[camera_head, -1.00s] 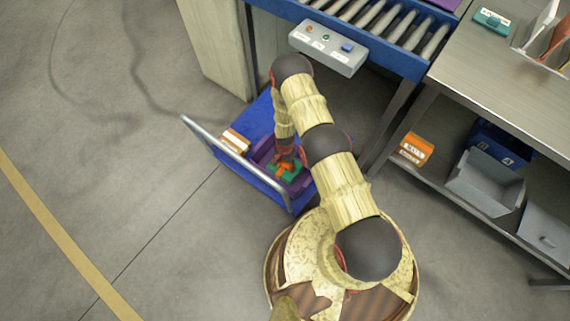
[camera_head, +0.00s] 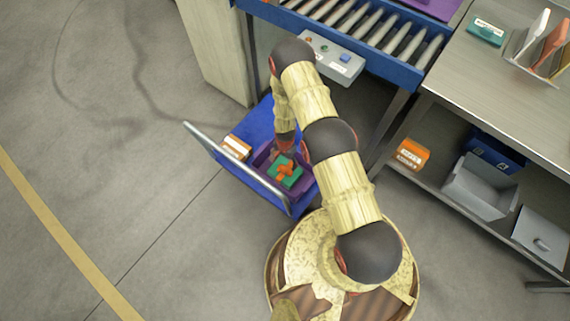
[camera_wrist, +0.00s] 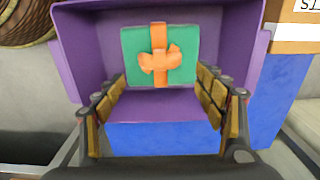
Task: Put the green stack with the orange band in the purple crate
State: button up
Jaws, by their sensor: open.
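The green stack with the orange band (camera_head: 285,171) lies inside the purple crate (camera_head: 264,158). In the wrist view the green stack (camera_wrist: 183,42) shows its orange band and bow facing me, against the inside of the purple crate (camera_wrist: 80,50). My gripper (camera_head: 284,152) is over the crate's back part in the head view. In the wrist view my gripper (camera_wrist: 160,100) is open, its fingers spread to either side below the stack, with nothing between them. I cannot tell whether a fingertip touches the crate.
The crate stands on a blue cart (camera_head: 258,122) with a metal handle (camera_head: 230,165). An orange and white box (camera_head: 237,147) lies beside it on the cart. A roller conveyor (camera_head: 370,25) is behind. A shelf at right holds an orange box (camera_head: 412,153) and grey bins (camera_head: 480,187).

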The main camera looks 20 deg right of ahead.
jog(key=w+r+n+t, duration=0.1)
jog(key=w+r, duration=0.3)
jog(key=r, duration=0.8)
jog(key=w+r+n, duration=0.1)
jog(key=w+r, duration=0.2)
jog(key=r, duration=1)
notch_tip(320, 180, up, 21)
jog(key=s+n+t, duration=0.2)
jog(key=n, duration=0.1)
jog(key=s+r+n+t, duration=0.1)
jog(key=s+r, duration=0.5)
jog(key=r, duration=0.3)
jog(key=s+r+n, duration=0.2)
jog(key=s+r, duration=0.4)
jog(key=r, duration=0.3)
jog(key=s+r+n, duration=0.1)
jog(key=s+r, duration=0.2)
jog(key=s, duration=0.5)
jog(key=s+r+n+t, duration=0.1)
jog(key=s+r, duration=0.3)
jog(key=s, duration=0.4)
jog(key=shift+s+r+n+t, duration=0.15)
jog(key=shift+s+n+t, duration=0.15)
jog(key=shift+n, duration=0.3)
